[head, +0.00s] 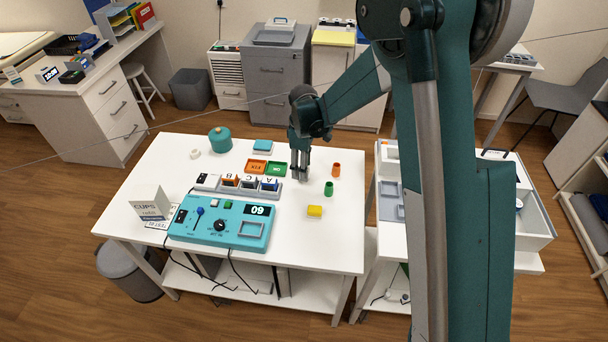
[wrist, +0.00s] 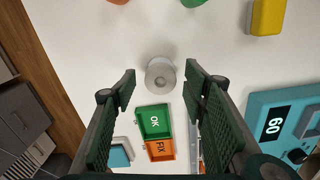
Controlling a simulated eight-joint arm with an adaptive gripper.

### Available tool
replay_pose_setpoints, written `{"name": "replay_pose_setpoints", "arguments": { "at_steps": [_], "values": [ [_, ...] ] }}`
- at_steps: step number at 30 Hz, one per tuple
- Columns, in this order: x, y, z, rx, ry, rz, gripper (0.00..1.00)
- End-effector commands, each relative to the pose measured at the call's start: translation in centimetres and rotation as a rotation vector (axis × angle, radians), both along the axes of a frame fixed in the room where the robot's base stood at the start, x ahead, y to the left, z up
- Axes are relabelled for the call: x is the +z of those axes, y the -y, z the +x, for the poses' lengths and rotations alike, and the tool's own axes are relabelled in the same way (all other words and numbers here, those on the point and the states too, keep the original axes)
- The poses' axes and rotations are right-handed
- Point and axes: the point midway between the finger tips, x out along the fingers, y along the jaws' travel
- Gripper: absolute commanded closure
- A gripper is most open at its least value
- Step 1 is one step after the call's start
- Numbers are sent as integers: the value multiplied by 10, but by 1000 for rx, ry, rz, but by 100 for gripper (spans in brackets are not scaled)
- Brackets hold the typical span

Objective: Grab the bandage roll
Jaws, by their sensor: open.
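The bandage roll (wrist: 160,75) is a short whitish cylinder with a round grey centre in its top. In the wrist view it stands on the white table just past the fingertips, in line with the gap between them. My gripper (wrist: 159,84) is open and empty, one finger on each side of that gap. In the head view my gripper (head: 300,174) points down over the table, right of the green tray, and largely hides the roll there. I cannot tell its exact height above the roll.
The green OK tray (head: 275,169) and orange FIX tray (head: 256,167) lie close on the left. Orange (head: 336,170), green (head: 328,188) and yellow (head: 314,211) pieces stand to the right. A teal control box (head: 190,230) is in front. A small white ring (head: 195,154) lies far left.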

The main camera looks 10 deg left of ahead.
Motion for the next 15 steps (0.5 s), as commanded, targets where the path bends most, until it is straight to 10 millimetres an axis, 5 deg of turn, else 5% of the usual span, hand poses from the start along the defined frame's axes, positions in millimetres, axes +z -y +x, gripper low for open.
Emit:
{"name": "replay_pose_setpoints", "arguments": {
  "at_steps": [6,15],
  "values": [
    [-25,0,0,0,0,0,57],
    [-32,0,-1,0,0,0,57]
  ]
}}
